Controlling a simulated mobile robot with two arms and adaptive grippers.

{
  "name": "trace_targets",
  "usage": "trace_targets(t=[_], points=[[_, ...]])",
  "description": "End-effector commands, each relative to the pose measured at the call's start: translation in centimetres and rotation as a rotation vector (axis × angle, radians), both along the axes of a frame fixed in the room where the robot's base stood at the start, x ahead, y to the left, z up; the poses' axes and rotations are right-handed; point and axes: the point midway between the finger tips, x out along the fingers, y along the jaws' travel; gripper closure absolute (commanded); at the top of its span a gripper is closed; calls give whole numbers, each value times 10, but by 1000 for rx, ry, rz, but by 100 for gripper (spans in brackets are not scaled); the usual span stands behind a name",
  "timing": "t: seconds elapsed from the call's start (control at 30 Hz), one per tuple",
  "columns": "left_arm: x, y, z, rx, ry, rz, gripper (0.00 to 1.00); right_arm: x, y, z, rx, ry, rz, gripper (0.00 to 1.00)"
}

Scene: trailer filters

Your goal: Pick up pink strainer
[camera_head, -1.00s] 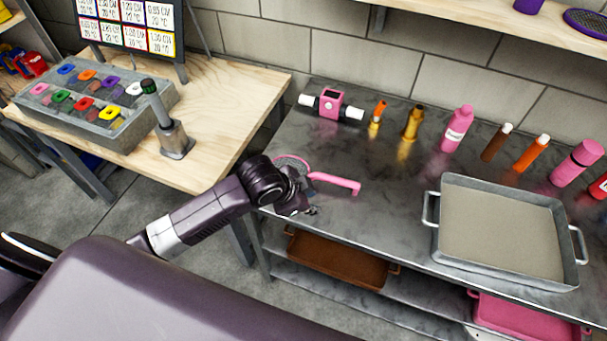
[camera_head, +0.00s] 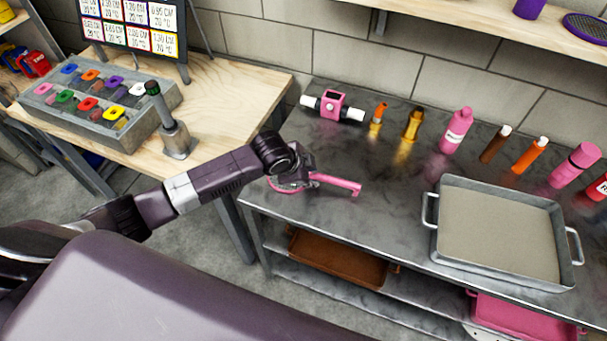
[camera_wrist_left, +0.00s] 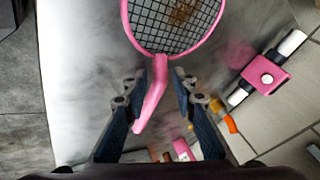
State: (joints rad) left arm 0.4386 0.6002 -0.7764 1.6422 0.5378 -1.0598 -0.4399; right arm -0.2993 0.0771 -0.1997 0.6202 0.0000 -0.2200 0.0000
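The pink strainer (camera_head: 336,182) lies on the grey metal table, its handle pointing right and its round mesh end partly hidden by my left gripper (camera_head: 298,180). In the left wrist view the strainer (camera_wrist_left: 176,58) shows its dark mesh at the top and its pink handle running down between my fingers. In that view my left gripper (camera_wrist_left: 163,92) is open, one finger on each side of the handle, with gaps visible on both sides. My right gripper is not in view.
A grey tray (camera_head: 432,235) with handles stands on the table at right. A pink device (camera_head: 333,104) and several bottles line the back. A wooden table (camera_head: 225,92) at left holds a block of coloured items. The table middle is clear.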

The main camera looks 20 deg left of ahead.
Motion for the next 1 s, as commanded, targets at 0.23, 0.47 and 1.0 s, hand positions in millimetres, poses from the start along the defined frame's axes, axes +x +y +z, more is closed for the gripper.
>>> trace_targets(t=[0.23,0.47,1.0], points=[[11,-4,-18,0,0,1,75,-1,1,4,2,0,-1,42],[11,-4,-20,-1,-1,0,75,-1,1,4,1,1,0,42],[11,-4,-20,-1,0,0,100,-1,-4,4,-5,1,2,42]])
